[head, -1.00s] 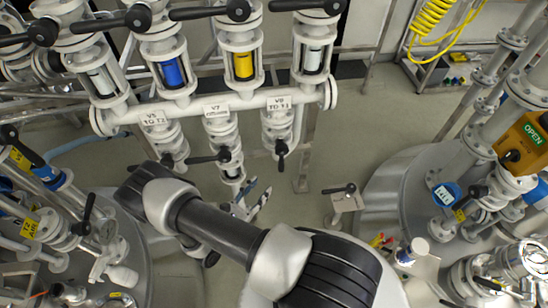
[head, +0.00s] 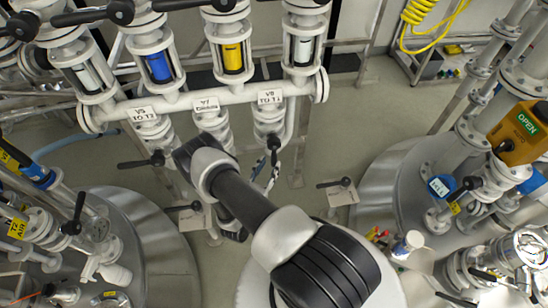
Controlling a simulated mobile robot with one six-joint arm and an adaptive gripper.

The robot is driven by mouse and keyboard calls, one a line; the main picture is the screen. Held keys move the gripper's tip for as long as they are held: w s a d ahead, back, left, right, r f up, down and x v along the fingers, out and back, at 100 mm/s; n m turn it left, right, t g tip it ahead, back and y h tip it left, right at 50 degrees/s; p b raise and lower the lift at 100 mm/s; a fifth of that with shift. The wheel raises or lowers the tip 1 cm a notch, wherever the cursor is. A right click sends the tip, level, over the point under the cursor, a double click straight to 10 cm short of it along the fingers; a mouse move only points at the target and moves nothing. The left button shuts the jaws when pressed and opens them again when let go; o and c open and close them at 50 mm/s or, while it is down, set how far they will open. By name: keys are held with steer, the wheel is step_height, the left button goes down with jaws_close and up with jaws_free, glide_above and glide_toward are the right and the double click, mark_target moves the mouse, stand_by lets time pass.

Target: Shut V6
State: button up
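The valve V6 hangs at the right end of the white manifold, under a label (head: 270,97) that seems to read V6 TO T1. Its white body (head: 270,120) is upright, and its black lever (head: 274,147) points down toward the camera. My gripper (head: 264,176) is just below the lever, partly hidden behind my arm. Its fingers look apart, with nothing seen between them. I cannot tell whether a finger touches the lever.
The label V5 TO T2 (head: 142,114) and the V7 label (head: 206,104) mark the neighbouring valves. V5 has a black lever (head: 141,162) pointing left. A separate black lever (head: 336,183) stands right of my gripper. Steel tanks flank both sides; grey floor lies between.

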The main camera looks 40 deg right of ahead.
mark_target(273, 159)
steer(key=x, duration=0.5)
steer(key=shift+w+d+b, duration=0.1)
steer(key=shift+d+b, duration=0.05)
steer(key=shift+b, duration=0.25)
steer(key=shift+c, duration=0.5)
jaws_close()
